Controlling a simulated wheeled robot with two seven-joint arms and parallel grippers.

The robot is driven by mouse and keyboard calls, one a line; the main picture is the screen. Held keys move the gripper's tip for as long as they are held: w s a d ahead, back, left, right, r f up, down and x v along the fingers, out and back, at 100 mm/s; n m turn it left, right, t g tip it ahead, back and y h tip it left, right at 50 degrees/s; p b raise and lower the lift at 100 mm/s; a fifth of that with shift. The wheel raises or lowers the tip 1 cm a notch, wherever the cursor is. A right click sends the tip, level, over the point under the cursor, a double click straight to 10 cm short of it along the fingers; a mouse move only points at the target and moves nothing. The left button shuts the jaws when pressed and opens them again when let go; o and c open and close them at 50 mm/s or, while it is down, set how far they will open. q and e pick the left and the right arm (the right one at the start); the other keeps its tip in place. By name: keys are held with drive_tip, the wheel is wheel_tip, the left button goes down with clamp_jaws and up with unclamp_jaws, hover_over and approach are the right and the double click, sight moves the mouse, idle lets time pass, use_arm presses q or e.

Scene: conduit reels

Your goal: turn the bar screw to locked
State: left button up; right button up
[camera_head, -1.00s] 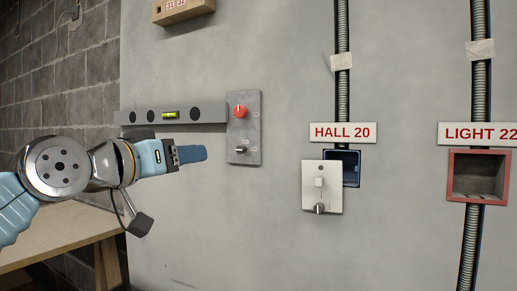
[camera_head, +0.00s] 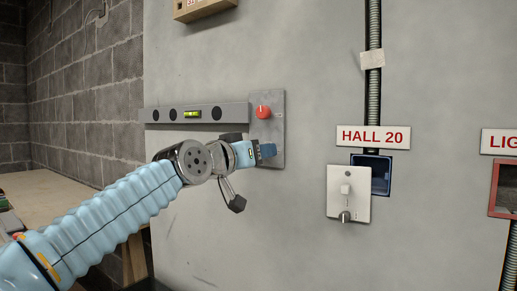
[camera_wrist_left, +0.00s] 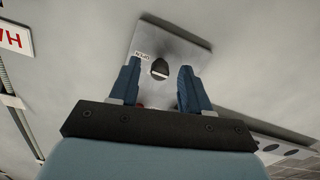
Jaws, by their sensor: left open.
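A grey metal plate (camera_head: 276,130) is on the wall at the right end of a grey bar (camera_head: 160,116) with a green level vial. A red knob (camera_head: 263,112) sits on its upper part. The lower dark knob, seen before under the red one, is hidden behind my left gripper (camera_head: 268,152) in the head view. In the left wrist view this dark round knob (camera_wrist_left: 159,69) with a pale line shows between the two blue fingers of my open left gripper (camera_wrist_left: 158,84). I cannot tell whether the fingertips surround the knob.
A white switch plate (camera_head: 348,205) hangs before a dark blue wall box (camera_head: 380,176) under the HALL 20 sign (camera_head: 373,137). A red box (camera_head: 504,188) is at the right edge. A wooden table (camera_head: 60,195) stands at the left.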

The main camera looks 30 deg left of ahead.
use_arm(q)
drive_tip(key=shift+w, duration=0.2)
clamp_jaws()
drive_tip(key=shift+f, duration=0.1)
drive_tip(key=shift+d+m+b, duration=0.1)
drive_tip(key=shift+m+b, duration=2.4)
drive_tip(key=shift+m, duration=6.4)
